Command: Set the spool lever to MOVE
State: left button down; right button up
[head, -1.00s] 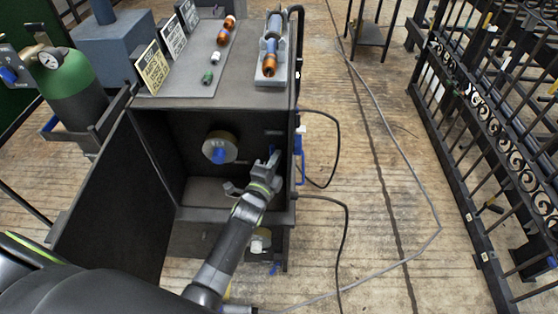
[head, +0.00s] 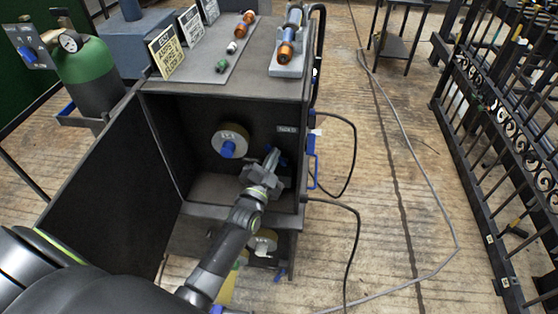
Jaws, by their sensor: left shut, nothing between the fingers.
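The machine is a dark open cabinet (head: 245,105). Inside it on the back wall is a wire spool (head: 238,133) with a blue hub. To the right of the spool, below a small label plate (head: 287,129), is a small blue part that appears to be the spool lever (head: 283,160). My left gripper (head: 271,158) is inside the cabinet, shut and empty, with its fingertips at or just in front of this blue part. The gripper hides much of it, so its setting and any contact cannot be told. My right gripper is not in view.
The open cabinet door (head: 110,185) stands to the left of my arm. Signs and small parts sit on the cabinet top, with a green gas cylinder (head: 92,75) at the left. Cables run over the floor at the right, before a black iron gate (head: 500,130).

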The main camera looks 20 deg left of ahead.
pick_arm(q)
jog(key=n+y, duration=0.1)
jog(key=n, duration=0.1)
jog(key=a+f+n+y, duration=0.1)
jog(key=n, duration=0.1)
jog(key=a+f+n+y, duration=0.1)
jog(key=n, duration=0.2)
jog(key=shift+s+t, duration=0.3)
jog(key=shift+n, duration=0.3)
